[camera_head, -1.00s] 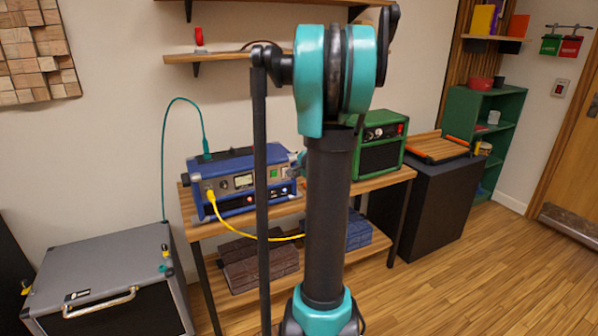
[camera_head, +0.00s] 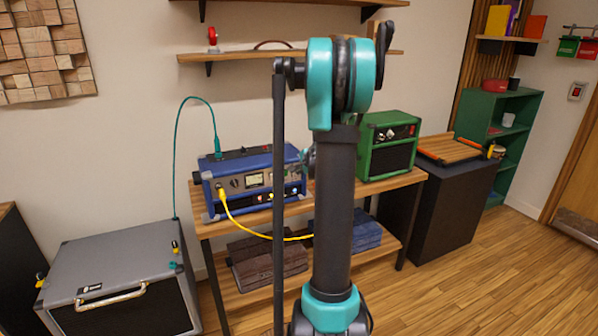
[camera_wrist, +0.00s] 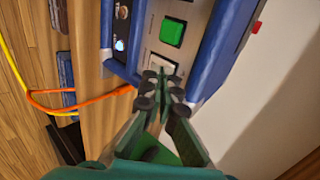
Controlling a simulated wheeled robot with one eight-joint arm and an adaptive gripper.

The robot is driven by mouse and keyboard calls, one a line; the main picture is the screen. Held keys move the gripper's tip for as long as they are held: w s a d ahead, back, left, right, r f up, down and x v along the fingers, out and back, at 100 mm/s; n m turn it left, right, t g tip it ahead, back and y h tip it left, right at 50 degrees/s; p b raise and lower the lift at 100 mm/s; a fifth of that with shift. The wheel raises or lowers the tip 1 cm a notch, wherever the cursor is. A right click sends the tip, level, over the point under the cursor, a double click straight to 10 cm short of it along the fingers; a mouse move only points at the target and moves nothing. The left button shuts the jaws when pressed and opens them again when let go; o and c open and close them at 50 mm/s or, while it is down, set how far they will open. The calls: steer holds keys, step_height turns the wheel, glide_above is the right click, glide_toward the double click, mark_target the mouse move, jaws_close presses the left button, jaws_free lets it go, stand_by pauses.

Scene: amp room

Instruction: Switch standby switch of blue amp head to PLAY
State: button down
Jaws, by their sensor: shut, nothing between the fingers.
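The blue amp head (camera_head: 238,165) sits on the wooden table, left of the dark arm link that crosses the head view. In the wrist view its blue-edged panel (camera_wrist: 205,50) shows a green square switch (camera_wrist: 172,32) and a pale switch (camera_wrist: 161,64) beside it. My gripper (camera_wrist: 163,82) is shut and empty. Its fingertips are at the pale switch and partly cover it; I cannot tell whether they touch it. Switch labels are too small to read, and the pale switch's position is unclear. In the head view my arm hides most of the gripper.
A yellow cable (camera_head: 240,226) runs from the amp's front, and a teal cable (camera_head: 178,150) from its top. A green amp (camera_head: 368,160) stands to the right on the table (camera_head: 380,186). A grey cabinet (camera_head: 120,258) stands at the left. The floor at right is clear.

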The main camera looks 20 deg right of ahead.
steer(key=shift+w+r, duration=0.15)
steer(key=shift+w, duration=0.3)
steer(key=shift+r, duration=0.85)
